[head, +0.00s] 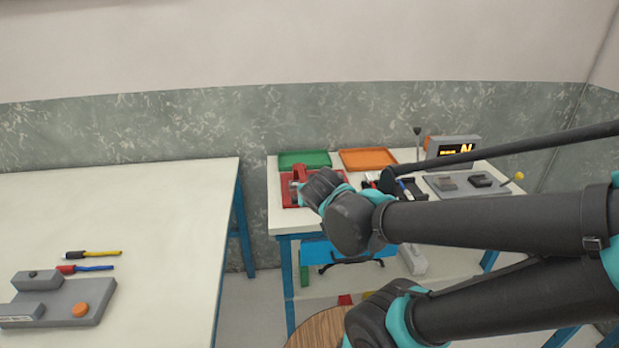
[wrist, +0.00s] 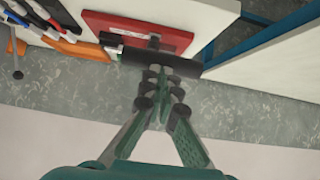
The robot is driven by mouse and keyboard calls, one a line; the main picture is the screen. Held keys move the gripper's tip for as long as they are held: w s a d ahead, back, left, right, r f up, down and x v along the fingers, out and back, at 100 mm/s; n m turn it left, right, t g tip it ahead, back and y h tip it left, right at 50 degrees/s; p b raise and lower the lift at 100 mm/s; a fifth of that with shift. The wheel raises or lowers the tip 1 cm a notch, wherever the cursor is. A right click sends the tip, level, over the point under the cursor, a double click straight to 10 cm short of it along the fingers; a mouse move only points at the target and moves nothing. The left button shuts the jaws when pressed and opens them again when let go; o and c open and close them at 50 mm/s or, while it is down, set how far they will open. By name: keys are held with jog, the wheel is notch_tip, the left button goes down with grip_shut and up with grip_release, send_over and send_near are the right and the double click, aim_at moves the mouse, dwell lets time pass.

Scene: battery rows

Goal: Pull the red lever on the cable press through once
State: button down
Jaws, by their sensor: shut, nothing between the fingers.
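Contact is unclear.
A green tray (head: 305,154) and an orange tray (head: 368,150) lie behind the press. A display (head: 440,149) and a grey panel (head: 450,194) are to the right.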

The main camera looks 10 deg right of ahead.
notch_tip(320, 180, down, 6)
jog(key=s, duration=0.1)
jog(key=shift+s, duration=0.2)
dwell(0.3)
jog(key=shift+w+f, duration=0.1)
jog(key=shift+w, duration=0.05)
jog(key=shift+w, duration=0.1)
dwell(0.5)
